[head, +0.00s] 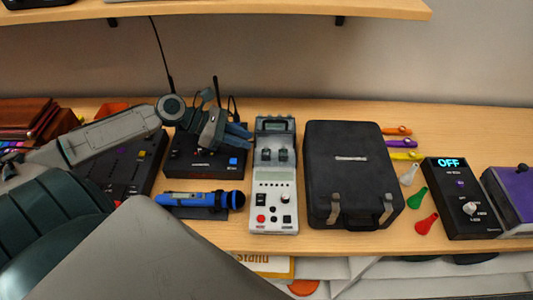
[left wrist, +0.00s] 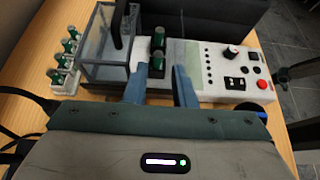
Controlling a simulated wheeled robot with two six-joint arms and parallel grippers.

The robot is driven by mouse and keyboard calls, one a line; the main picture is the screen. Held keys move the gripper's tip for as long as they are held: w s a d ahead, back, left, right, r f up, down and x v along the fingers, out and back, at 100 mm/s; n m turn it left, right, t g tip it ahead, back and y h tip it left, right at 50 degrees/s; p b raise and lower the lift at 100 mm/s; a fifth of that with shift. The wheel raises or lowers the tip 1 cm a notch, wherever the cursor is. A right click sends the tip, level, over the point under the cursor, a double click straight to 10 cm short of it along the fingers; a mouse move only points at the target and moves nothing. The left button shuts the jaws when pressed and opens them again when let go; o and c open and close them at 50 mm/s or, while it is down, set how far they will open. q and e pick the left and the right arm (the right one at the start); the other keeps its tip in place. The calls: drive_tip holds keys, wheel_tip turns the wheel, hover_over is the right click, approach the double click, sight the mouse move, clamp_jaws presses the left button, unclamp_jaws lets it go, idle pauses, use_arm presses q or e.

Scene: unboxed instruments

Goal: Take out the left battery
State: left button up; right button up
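The white instrument (head: 272,205) stands on the wooden table, with a red button and a black knob at its front. Two dark green batteries stand side by side in its bay: the left battery (head: 265,154) and the right battery (head: 282,154). In the left wrist view, the left battery (left wrist: 156,62) is the nearer one and the right battery (left wrist: 158,37) is beyond it. My left gripper (head: 248,138) is open at the instrument's left side. Its blue fingers (left wrist: 160,72) are apart, with their tips at either side of the left battery. Contact cannot be told. My right gripper is not seen.
A clear-walled box (left wrist: 105,45) adjoins the battery bay. A white holder (left wrist: 67,88) with several green batteries stands beyond it. A blue flashlight-like tool (head: 200,199) and a black box (head: 185,165) lie left.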

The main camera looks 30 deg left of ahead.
sight(265, 146)
use_arm(q)
drive_tip(key=shift+d, duration=0.2)
drive_tip(key=shift+w+p+x, duration=0.25)
drive_tip(key=shift+p+x, duration=0.1)
drive_tip(key=shift+x, duration=1.95)
drive_tip(key=shift+f, duration=0.2)
clamp_jaws()
